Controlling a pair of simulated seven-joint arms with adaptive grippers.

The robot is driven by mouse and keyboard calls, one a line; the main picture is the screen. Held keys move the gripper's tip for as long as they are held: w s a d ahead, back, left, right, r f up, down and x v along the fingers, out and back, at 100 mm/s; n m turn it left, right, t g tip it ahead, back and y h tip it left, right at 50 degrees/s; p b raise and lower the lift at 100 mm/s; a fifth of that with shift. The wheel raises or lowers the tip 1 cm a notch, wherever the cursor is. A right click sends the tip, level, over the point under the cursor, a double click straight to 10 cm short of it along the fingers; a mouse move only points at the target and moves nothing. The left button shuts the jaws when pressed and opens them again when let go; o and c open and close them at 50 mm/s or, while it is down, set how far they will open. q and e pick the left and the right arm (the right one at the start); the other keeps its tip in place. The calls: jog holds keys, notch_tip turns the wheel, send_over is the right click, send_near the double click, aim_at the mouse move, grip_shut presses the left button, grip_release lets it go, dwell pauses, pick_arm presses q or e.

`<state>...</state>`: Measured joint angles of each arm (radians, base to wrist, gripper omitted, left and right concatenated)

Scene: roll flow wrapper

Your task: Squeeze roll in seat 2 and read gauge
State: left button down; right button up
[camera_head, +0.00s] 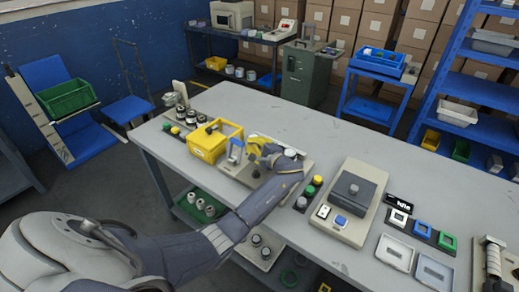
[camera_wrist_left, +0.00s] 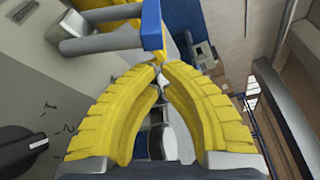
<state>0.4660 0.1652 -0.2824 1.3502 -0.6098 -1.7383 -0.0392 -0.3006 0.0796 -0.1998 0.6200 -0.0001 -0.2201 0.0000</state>
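My left gripper (camera_head: 262,150) is over the grey fixture (camera_head: 235,171) in the middle of the table. In the left wrist view its yellow fingers (camera_wrist_left: 159,66) bow outward and their tips meet; I see nothing clearly gripped. A blue arm-like part (camera_wrist_left: 152,25) of the fixture is just beyond the tips. A black knob (camera_wrist_left: 18,146) with marks 1 and 2 is at the lower left. A blurred white and dark shape shows behind the fingers; I cannot tell what it is. Several metallic rolls (camera_head: 181,112) stand at the table's left end. I cannot make out seat 2 or a gauge reading.
A yellow bin (camera_head: 208,146) stands left of the fixture. Coloured buttons (camera_head: 309,191) and a beige scale-like device (camera_head: 350,200) are to the right. Square frames (camera_head: 395,252) lie farther right. The table's back strip is clear.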

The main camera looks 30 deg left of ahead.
pick_arm(q)
jog(key=shift+x, duration=1)
jog(key=shift+s+r, duration=0.4)
jog(key=shift+s, duration=0.45)
jog(key=shift+s, duration=0.1)
